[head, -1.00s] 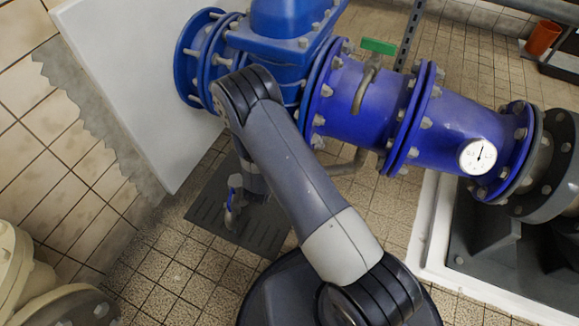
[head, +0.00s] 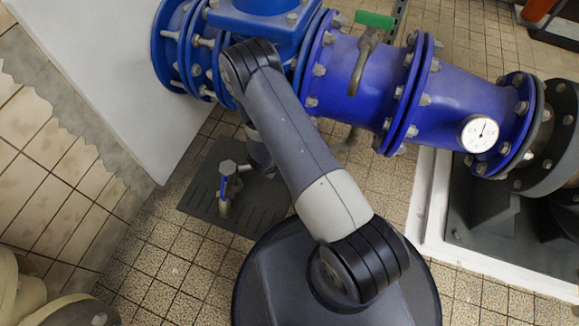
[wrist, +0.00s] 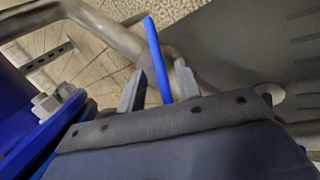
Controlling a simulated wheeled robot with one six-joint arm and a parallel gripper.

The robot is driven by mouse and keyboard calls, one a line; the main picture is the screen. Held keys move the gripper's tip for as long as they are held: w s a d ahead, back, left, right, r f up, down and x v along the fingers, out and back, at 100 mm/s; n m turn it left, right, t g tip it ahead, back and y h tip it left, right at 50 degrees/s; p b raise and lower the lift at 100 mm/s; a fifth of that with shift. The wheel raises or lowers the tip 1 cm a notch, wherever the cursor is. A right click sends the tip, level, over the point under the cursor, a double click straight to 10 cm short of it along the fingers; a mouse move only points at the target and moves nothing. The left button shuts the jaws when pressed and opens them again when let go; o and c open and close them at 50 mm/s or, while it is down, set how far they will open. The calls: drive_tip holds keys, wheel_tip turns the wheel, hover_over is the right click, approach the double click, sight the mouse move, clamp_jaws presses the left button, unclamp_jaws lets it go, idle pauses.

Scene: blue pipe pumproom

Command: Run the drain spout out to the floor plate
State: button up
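In the head view the dark slotted floor plate (head: 205,192) lies on the tiles below the blue pipework. Over it is a small metal fitting (head: 228,168) with a blue lever-like part (head: 223,186). A grey pipe (head: 350,137), possibly the spout's, shows below the blue pipe, and my arm hides where it leads. My gripper (wrist: 160,72) has its grey fingers apart in the wrist view. A thin blue bar (wrist: 155,50) shows between them with a gap on its left. A bent grey pipe (wrist: 110,30) passes beyond, and the plate (wrist: 250,40) is at upper right.
The large blue flanged pipe (head: 455,95) crosses above, with a round gauge (head: 480,133) and a green-handled valve (head: 375,20). A pale panel (head: 115,75) stands at left. A white-edged plinth (head: 425,200) is at right.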

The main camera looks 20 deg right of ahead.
drive_tip(key=shift+b+x, duration=0.5)
drive_tip(key=shift+x, duration=1.15)
clamp_jaws()
